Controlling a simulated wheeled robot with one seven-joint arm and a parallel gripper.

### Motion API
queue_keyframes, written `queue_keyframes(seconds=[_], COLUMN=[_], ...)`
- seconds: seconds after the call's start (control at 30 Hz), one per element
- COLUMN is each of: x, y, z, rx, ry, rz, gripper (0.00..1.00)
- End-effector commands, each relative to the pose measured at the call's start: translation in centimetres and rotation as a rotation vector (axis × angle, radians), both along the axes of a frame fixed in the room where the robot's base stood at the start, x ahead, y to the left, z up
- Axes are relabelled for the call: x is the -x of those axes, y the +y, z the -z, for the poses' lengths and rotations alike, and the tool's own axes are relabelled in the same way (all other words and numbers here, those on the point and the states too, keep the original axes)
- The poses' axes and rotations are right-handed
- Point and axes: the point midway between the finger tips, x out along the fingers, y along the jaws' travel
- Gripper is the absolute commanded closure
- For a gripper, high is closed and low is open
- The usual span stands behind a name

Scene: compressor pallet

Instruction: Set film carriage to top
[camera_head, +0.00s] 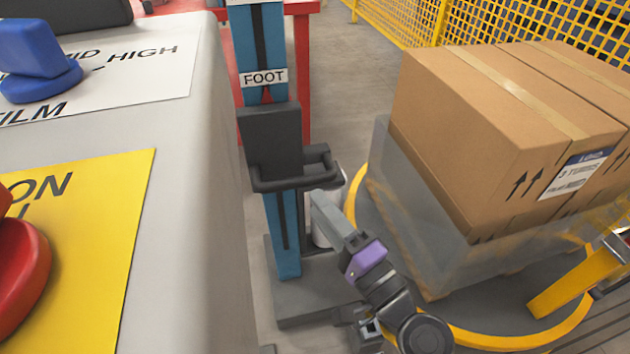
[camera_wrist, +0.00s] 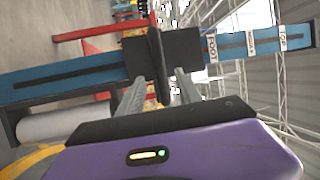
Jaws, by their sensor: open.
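The film carriage (camera_head: 273,140) is a dark block with a protruding handle (camera_head: 298,178) on a blue upright mast (camera_head: 285,240). It sits just below the FOOT label (camera_head: 264,78). In the wrist view the mast lies sideways, with the carriage (camera_wrist: 137,58), the FOOT label (camera_wrist: 212,50), a middle label (camera_wrist: 250,43) and the TOP label (camera_wrist: 283,38) running to the right. My gripper (camera_head: 323,203) is at the handle's right end. In the wrist view my gripper (camera_wrist: 156,92) is open, its fingers on either side of the dark handle bar (camera_wrist: 157,65). Contact cannot be told.
A wrapped pallet of cardboard boxes (camera_head: 490,140) stands on a yellow-rimmed turntable (camera_head: 450,325) at the right. A grey control cabinet (camera_head: 190,240) with blue and red knobs fills the left. A white film roll (camera_wrist: 65,125) is near the mast. Yellow fencing (camera_head: 400,18) stands behind.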

Motion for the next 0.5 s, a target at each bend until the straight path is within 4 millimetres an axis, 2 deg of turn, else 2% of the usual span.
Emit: queue_keyframes(seconds=[0.17, 0.5], x=[-0.4, -4.2], y=[1.1, 4.2], z=[-0.2, -1.1], rx=[-0.020, -0.018], ry=[0.018, 0.015], rz=[-0.031, -0.029], gripper=[0.59, 0.59])
